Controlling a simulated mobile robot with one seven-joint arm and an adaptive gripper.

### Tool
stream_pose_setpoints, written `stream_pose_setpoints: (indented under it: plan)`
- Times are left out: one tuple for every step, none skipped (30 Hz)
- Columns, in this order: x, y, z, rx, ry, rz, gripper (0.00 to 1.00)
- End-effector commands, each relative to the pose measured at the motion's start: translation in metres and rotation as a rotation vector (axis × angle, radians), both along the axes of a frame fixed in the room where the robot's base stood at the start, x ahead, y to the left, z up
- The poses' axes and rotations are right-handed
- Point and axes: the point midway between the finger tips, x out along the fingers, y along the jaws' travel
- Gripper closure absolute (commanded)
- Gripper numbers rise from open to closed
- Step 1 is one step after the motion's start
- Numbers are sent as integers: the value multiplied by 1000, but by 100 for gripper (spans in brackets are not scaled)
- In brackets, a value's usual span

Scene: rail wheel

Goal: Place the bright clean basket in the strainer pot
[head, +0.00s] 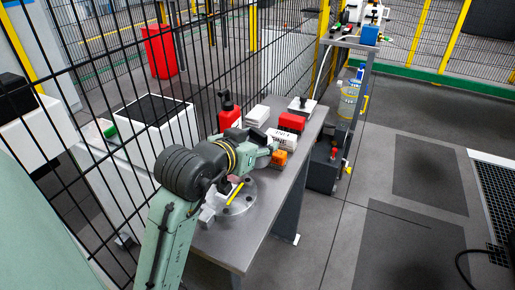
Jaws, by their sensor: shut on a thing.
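My gripper (270,152) is at the end of my arm, above the far part of the metal workbench (262,228). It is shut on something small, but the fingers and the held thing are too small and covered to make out. A small orange piece (279,158) shows right at the fingertips; I cannot tell whether it is held or stands behind them. A white slotted piece (284,138) is just beyond the gripper and may be a basket. I cannot make out a strainer pot for certain. A round grey flange with holes (238,199) lies on the bench below my wrist.
A red pump bottle (229,111), white blocks (257,115), a red box (292,122) and a white device with a dark knob (302,105) stand along the bench. A yellow marker (235,191) lies over the flange. Black mesh fence runs behind. Open floor is at right.

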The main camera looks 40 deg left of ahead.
Motion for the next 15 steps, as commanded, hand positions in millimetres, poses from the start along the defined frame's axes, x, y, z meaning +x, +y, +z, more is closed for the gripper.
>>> stream_pose_setpoints:
  plan:
    - [0,2,-2,-1,0,2,84]
    - [1,2,-4,-3,-1,2,84]
    - [0,2,-10,-4,0,3,84]
    - [0,2,-14,-6,0,2,84]
    - [0,2,-19,-6,-1,4,84]
    - [0,2,-24,-6,-1,4,84]
    - [0,2,-28,-5,0,4,84]
    - [0,2,-31,-4,0,3,84]
    - [0,2,-33,-3,-1,2,84]
    - [0,2,-34,-3,-2,2,84]
    - [0,1,-35,-2,-1,2,84]
    - [0,1,-35,-2,-1,1,84]
    - [1,1,-35,-1,-1,0,84]
    - [1,1,-35,-1,-1,0,84]
    - [1,1,-35,-1,-1,0,84]
